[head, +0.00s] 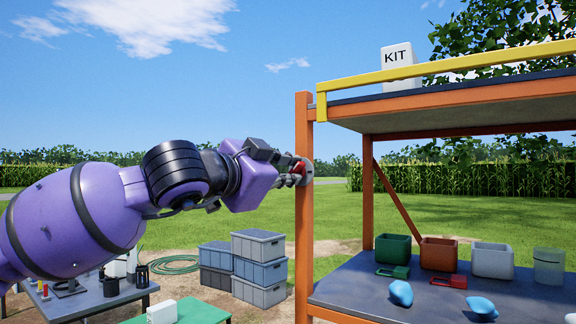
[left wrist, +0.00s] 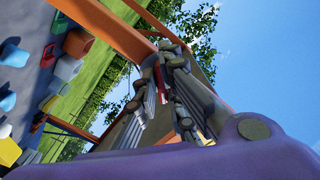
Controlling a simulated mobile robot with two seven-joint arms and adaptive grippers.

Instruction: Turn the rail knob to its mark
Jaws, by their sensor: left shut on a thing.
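The rail knob (head: 299,167) is a small red piece on a grey round plate (head: 309,171), fixed to the orange upright post (head: 304,225) of the rack. My left gripper (head: 292,173) reaches it from the left and is shut on it. The fingers hide most of the knob, and I cannot make out its mark. In the left wrist view a sliver of red knob (left wrist: 162,73) shows beside the grey fingers (left wrist: 172,72). My right gripper is not in view.
The rack's yellow rail (head: 450,65) and top shelf carry a white KIT box (head: 398,55). The lower shelf (head: 350,285) holds several bins, such as a green one (head: 393,248), and blue pieces (head: 401,293). Grey crates (head: 259,270) stand behind, left of the post.

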